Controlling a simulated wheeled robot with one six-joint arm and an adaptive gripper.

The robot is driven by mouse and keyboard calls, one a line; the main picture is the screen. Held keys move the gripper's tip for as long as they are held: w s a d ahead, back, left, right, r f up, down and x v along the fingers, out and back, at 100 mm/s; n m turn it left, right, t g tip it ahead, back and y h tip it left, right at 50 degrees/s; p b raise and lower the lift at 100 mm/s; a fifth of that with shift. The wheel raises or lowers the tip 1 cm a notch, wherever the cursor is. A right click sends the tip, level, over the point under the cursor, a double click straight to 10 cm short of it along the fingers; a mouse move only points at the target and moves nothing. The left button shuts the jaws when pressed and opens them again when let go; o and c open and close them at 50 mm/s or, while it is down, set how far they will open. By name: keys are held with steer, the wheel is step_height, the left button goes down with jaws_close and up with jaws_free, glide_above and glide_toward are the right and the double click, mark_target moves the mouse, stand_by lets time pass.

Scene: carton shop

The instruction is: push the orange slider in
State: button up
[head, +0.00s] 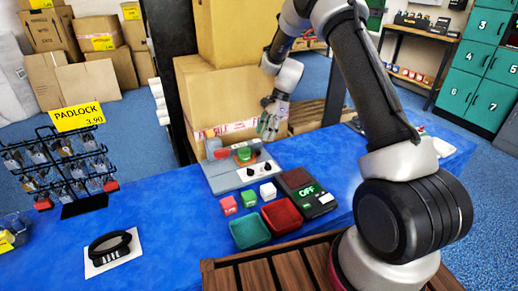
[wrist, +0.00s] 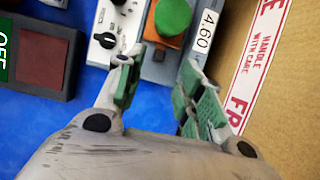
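A grey-blue panel (head: 222,184) lies on the blue table. In the wrist view an orange block (wrist: 180,42) shows with a round green button (wrist: 173,16) on it, near the top edge. I cannot tell whether this orange part is the slider; no other orange slider stands out. The green button also shows in the head view (head: 243,154). A black knob (wrist: 107,40) on a white plate sits left of the orange block in the wrist view. My gripper (head: 268,124) is open and empty, above and behind the panel. Its green-padded fingers (wrist: 160,88) are apart.
Cardboard boxes (head: 218,90) stand just behind the table near my gripper. A padlock rack (head: 65,165) stands at left.

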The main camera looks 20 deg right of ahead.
mark_target(258, 150)
steer(key=x, duration=0.7)
steer(key=shift+f, duration=0.3)
jaws_close()
